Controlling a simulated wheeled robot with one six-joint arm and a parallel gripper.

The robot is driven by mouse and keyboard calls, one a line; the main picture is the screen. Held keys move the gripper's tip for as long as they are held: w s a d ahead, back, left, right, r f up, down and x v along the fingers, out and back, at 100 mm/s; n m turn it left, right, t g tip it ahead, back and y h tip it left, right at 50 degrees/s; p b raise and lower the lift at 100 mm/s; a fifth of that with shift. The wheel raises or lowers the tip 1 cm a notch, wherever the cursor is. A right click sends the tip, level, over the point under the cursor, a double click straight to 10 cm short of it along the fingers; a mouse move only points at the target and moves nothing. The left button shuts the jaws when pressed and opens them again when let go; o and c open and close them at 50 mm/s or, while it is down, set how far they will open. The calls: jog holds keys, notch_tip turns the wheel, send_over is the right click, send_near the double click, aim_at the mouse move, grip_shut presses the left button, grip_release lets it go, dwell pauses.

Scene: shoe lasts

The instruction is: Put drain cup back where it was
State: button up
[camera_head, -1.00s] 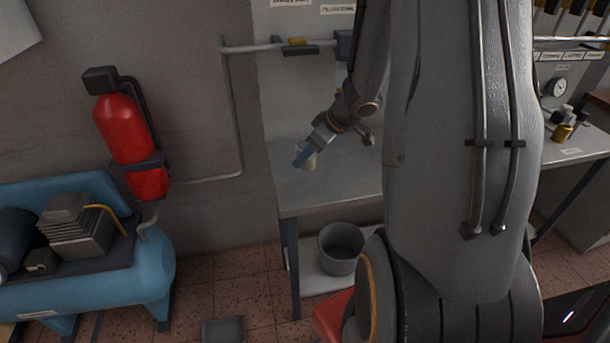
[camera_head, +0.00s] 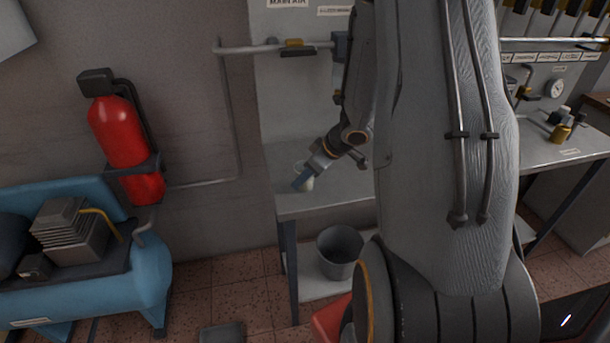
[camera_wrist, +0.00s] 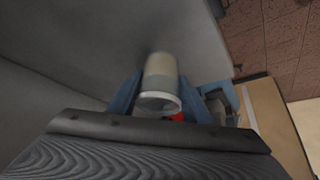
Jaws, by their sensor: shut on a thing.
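The drain cup (camera_wrist: 161,82) is a small pale cup. In the wrist view it sits between the two blue fingers of my gripper (camera_wrist: 156,92), which is shut on it. In the head view my gripper (camera_head: 303,180) is over the left part of the grey bench top (camera_head: 335,195), with the pale cup (camera_head: 308,183) partly hidden by a blue finger. I cannot tell whether the cup touches the bench top.
A grey bucket (camera_head: 339,252) stands on the shelf under the bench. A red extinguisher (camera_head: 124,135) and a blue compressor (camera_head: 90,245) are at left.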

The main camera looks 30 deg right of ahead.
jog(key=o, duration=1.2)
jog(key=shift+r, duration=0.2)
jog(key=p+v, duration=0.2)
jog(key=v, duration=1)
jog(key=w+r, duration=0.1)
jog(key=w+a+h, duration=0.1)
jog(key=w+r+m+t+h, duration=0.1)
jog(key=shift+w+a+r, duration=0.2)
jog(key=shift+w+r, duration=0.1)
jog(key=s+a+r+m+g+h, duration=0.15)
jog(key=s+a+m+g, duration=0.35)
jog(key=s+a, duration=1)
jog(key=shift+y, duration=0.25)
jog(key=f+b, duration=0.1)
jog(key=f, duration=0.1)
jog(key=w+a+f+b, duration=0.1)
jog(key=f+b, duration=0.1)
jog(key=w+f+b, duration=0.1)
jog(key=f+b, duration=0.1)
jog(key=shift+a, duration=0.3)
